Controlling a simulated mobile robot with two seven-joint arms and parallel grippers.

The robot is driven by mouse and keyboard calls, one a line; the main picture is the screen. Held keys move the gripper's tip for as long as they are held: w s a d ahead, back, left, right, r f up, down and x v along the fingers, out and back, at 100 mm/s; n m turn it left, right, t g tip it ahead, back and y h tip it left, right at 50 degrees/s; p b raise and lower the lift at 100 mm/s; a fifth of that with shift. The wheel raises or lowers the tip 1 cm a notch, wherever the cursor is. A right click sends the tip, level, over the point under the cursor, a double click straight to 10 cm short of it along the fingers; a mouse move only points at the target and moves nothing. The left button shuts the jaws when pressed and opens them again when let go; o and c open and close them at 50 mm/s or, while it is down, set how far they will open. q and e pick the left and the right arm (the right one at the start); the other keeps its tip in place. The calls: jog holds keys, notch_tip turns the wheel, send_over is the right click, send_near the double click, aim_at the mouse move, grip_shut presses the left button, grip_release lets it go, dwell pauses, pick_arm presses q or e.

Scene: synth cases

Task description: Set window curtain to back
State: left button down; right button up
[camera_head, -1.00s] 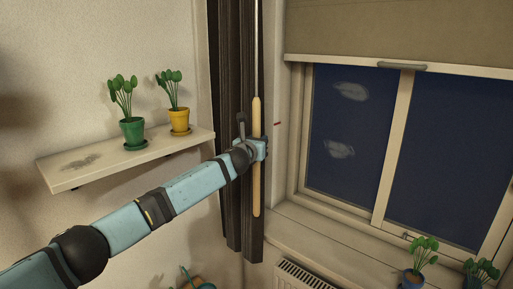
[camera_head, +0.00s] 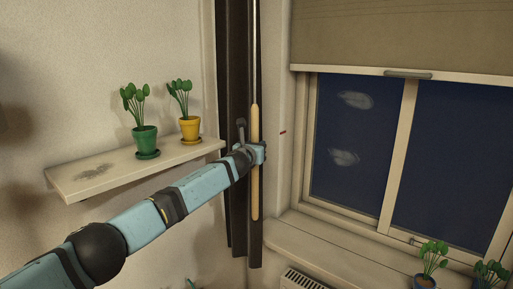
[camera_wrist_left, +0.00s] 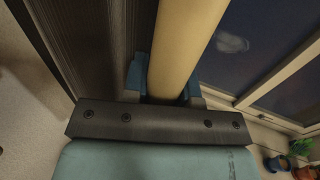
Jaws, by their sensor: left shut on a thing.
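The dark curtain (camera_head: 238,120) hangs bunched in narrow folds at the left of the window (camera_head: 375,150). A pale wooden rod (camera_head: 255,190) hangs upright in front of the curtain. My left gripper (camera_head: 259,153) is shut on the rod at about its middle. In the left wrist view the rod (camera_wrist_left: 183,45) runs up between the blue fingers (camera_wrist_left: 163,82), with the curtain (camera_wrist_left: 85,45) to its left. The fingertips are partly hidden behind the rod. My right gripper is not in view.
A wall shelf (camera_head: 120,170) with a green pot (camera_head: 145,140) and a yellow pot (camera_head: 190,128) is close behind my left arm. A beige blind (camera_head: 405,35) covers the window's top.

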pick_arm(q)
jog(key=shift+w+a+r, duration=0.1)
jog(key=shift+a+r, duration=0.1)
jog(key=c, duration=1.1)
grip_release()
jog(key=shift+o, duration=1)
jog(key=shift+f, duration=0.1)
jog(key=shift+w+a+f, duration=0.1)
jog(key=b+v, duration=0.1)
jog(key=v, duration=1.3)
jog(key=shift+w, duration=0.1)
